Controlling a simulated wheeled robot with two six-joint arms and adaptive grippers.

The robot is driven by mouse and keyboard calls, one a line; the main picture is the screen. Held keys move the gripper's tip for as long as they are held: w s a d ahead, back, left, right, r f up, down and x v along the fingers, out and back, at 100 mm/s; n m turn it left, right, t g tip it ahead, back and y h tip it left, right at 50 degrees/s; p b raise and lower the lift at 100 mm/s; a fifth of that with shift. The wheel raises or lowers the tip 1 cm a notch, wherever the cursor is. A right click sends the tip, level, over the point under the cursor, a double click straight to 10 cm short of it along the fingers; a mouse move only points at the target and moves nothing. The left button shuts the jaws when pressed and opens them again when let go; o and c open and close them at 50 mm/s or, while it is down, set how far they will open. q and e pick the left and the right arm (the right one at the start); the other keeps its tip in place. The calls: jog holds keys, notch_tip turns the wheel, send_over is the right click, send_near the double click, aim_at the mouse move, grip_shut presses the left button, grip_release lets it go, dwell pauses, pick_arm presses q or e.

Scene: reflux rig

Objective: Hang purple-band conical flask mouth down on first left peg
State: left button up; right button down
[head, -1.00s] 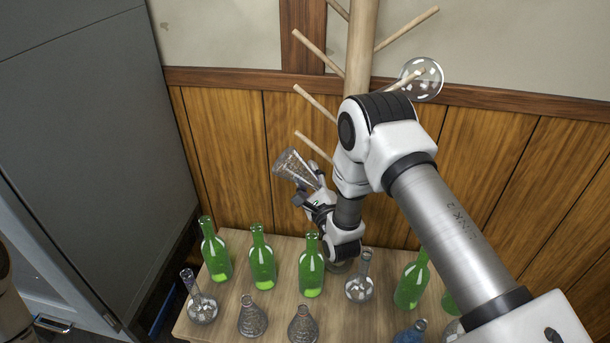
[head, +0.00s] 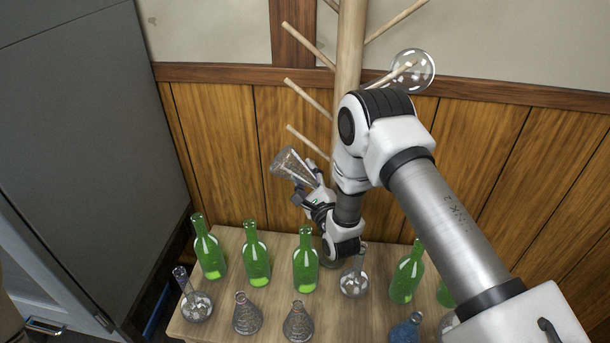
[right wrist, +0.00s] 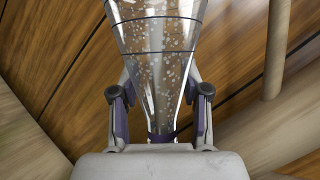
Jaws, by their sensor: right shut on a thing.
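A clear conical flask (head: 292,168) with thin dark purplish bands is held by its neck in my right gripper (head: 315,190). It is tilted, its wide base up and to the left, its mouth end down at the gripper. In the right wrist view the flask (right wrist: 158,70) stands between the two fingers (right wrist: 158,120), which are shut on its neck. The wooden post (head: 349,50) has several pegs; on its left are an upper peg (head: 308,46), a middle peg (head: 308,97) and a lower peg (head: 308,140). The flask is just below the lower left peg, apart from it. My left gripper is out of view.
A round flask (head: 412,70) hangs on a right peg. The table (head: 275,309) below bears several green bottles (head: 256,258), two small conical flasks (head: 247,316), round flasks (head: 196,304) and a blue-filled flask (head: 405,330). A grey cabinet (head: 90,130) stands left.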

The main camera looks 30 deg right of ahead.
aim_at(310, 185)
jog(key=shift+c, duration=2.4)
grip_release()
jog(key=s, duration=0.2)
jog(key=s+f, duration=0.1)
jog(key=s, duration=0.4)
jog(key=shift+s+a+f, duration=0.15)
jog(key=shift+s+a, duration=0.05)
jog(key=shift+a, duration=0.05)
